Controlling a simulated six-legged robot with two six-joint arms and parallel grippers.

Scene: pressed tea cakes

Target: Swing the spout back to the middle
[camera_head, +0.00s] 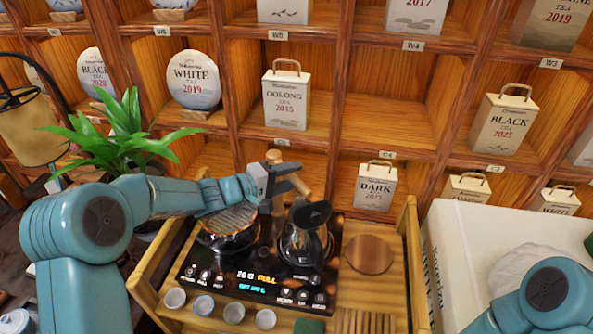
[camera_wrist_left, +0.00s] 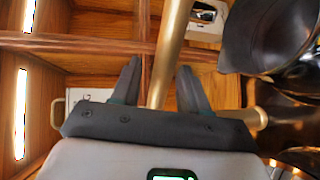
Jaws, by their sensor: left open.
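The brass spout (camera_head: 300,186) stands at the back of the black tea stove (camera_head: 255,285), behind and between the two pots. Its upper end shows just behind my left gripper (camera_head: 287,175). In the left wrist view, a brass tube (camera_wrist_left: 170,55) runs up between the two dark fingers of my left gripper (camera_wrist_left: 160,85). The fingers are open, one on each side of the tube, and I cannot tell whether either touches it. The foot of the spout is partly hidden by the gripper and pots. My right gripper is not in view.
A dark kettle (camera_head: 305,240) stands on the stove's right side and a lidded pot (camera_head: 228,225) on its left. Several small cups (camera_head: 203,305) line the front. A round wooden board (camera_head: 369,254) lies to the right. Shelves with tea boxes (camera_head: 286,100) rise behind.

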